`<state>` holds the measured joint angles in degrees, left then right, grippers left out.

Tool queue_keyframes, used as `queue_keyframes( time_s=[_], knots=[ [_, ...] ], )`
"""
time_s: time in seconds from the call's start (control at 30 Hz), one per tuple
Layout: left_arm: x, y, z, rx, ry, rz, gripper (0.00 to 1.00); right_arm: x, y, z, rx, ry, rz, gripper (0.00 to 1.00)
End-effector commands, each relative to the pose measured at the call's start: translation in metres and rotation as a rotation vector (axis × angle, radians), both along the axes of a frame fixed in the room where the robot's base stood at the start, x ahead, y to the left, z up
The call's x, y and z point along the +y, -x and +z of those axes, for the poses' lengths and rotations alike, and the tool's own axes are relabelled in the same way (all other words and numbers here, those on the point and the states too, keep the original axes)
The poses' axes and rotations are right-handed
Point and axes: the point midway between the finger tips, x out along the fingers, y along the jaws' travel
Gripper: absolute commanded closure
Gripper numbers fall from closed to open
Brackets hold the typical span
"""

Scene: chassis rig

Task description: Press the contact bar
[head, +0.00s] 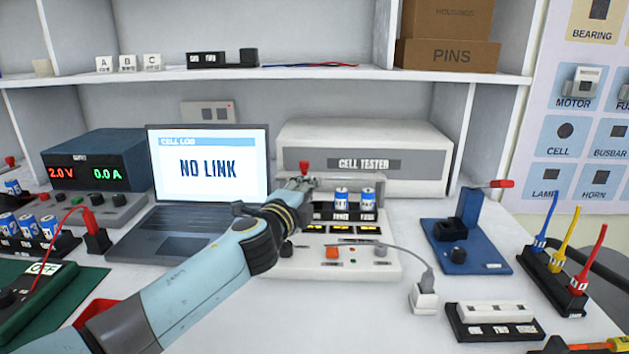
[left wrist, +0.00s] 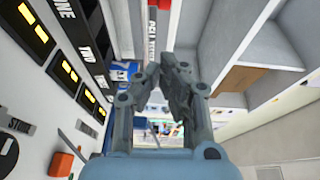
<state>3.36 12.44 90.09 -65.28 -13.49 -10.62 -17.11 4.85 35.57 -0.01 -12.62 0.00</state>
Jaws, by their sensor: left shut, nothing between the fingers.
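The cell tester (head: 430,155) stands at the back middle, with its base panel (head: 290,262) in front. A pale bar with a red knob (head: 304,167) at its left end, seemingly the contact bar (head: 362,178), lies behind two blue-and-white cells (head: 341,198) in the tester. My left gripper (head: 297,184) is shut and empty by the bar's left end, just below the knob. I cannot tell whether it touches. The left wrist view shows the shut fingers (left wrist: 165,78), a cell (left wrist: 119,72) and red at the top edge (left wrist: 159,3). My right gripper is not in view.
A laptop (head: 207,170) reading "NO LINK" stands left of the tester. A power supply (head: 95,160) and a rack of cells (head: 30,232) are farther left. A white plug (head: 424,298) and a blue fixture (head: 466,245) stand to the right. A shelf (head: 300,75) runs above.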

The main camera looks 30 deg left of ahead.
Motion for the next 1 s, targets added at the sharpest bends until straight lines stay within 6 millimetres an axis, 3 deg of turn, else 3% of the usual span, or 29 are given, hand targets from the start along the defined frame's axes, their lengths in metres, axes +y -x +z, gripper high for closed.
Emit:
queue_keyframes(
  time_s=[0.1, 0.3, 1.0],
  knots=[
    [-0.005, 0.021, 0.0, 0.001, -0.001, 0.0, 1.0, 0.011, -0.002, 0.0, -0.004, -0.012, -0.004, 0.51],
    [-0.01, 0.041, 0.0, 0.001, -0.001, 0.0, 1.0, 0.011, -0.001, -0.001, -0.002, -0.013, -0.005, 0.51],
    [-0.011, 0.044, 0.001, 0.0, 0.0, 0.0, 1.0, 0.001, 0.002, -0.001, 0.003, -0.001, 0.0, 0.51]
  ],
)
